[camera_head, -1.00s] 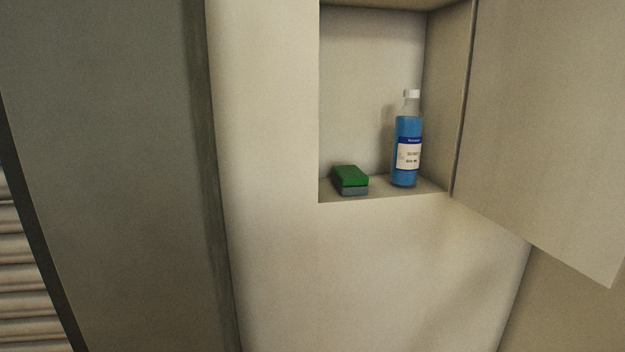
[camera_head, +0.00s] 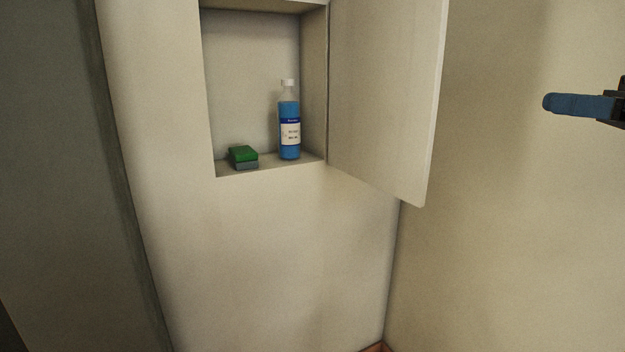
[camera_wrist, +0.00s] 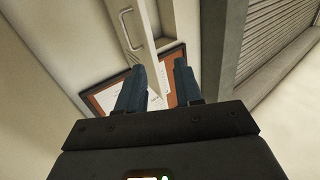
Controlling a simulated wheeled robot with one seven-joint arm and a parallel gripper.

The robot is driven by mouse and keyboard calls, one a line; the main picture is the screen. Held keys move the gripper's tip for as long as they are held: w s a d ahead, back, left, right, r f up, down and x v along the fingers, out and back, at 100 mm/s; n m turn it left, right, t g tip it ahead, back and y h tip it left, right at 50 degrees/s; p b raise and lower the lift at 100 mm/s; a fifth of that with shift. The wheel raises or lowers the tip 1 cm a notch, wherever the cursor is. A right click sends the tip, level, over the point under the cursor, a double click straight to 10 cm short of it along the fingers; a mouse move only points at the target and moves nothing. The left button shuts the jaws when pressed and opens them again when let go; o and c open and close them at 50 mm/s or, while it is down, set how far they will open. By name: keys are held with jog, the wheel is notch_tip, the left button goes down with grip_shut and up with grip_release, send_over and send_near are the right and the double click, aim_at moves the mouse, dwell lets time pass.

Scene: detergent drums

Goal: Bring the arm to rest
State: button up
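My gripper (camera_wrist: 160,66) shows in the wrist view with its two blue fingers apart and nothing seen between them. In the head view, one blue finger (camera_head: 582,105) of it points left at the right edge, in front of the plain wall; the rest of my arm is out of frame. It is well to the right of the wall niche and its door.
A wall cabinet niche (camera_head: 255,55) holds a blue bottle (camera_head: 289,128) and a green-and-grey sponge (camera_head: 243,157). Its door (camera_head: 385,90) stands open to the right. The wrist view shows a handle (camera_wrist: 131,30), a brown-framed sheet (camera_wrist: 105,97) and a slatted panel (camera_wrist: 275,40).

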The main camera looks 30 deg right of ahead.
jog(key=w+a+f+m+t+h+p, duration=0.15)
jog(key=w+a+f+m, duration=0.25)
jog(key=f, duration=0.5)
jog(key=w+a+f+m+t+h+b, duration=0.1)
jog(key=w+a+f+m+h, duration=0.3)
jog(key=f, duration=0.5)
jog(key=s+a+f+m+g+h+p, duration=0.1)
jog(key=s+a+f+m+h, duration=0.1)
jog(key=a+f, duration=0.5)
jog(key=s+a+f+m+g+h+p, duration=0.1)
jog(key=s+a+f+m+h, duration=0.25)
jog(key=f, duration=0.75)
jog(key=s+a+f+n+g+h, duration=0.1)
jog(key=s+a+f, duration=0.1)
jog(key=s+a, duration=0.4)
jog(key=s+a+f+n+g, duration=0.15)
jog(key=s+a, duration=0.25)
jog(key=s, duration=0.5)
jog(key=s+a+r+n+t+p, duration=0.1)
jog(key=s+a+r+n, duration=0.1)
jog(key=s+r, duration=0.2)
jog(key=s+a+r+n+t+y, duration=0.1)
jog(key=s+a+r+n, duration=0.1)
jog(key=s, duration=0.8)
notch_tip(320, 180, up, 2)
jog(key=shift+a+r+y+p, duration=0.1)
jog(key=shift+a+y+p, duration=0.25)
jog(key=shift+a, duration=0.4)
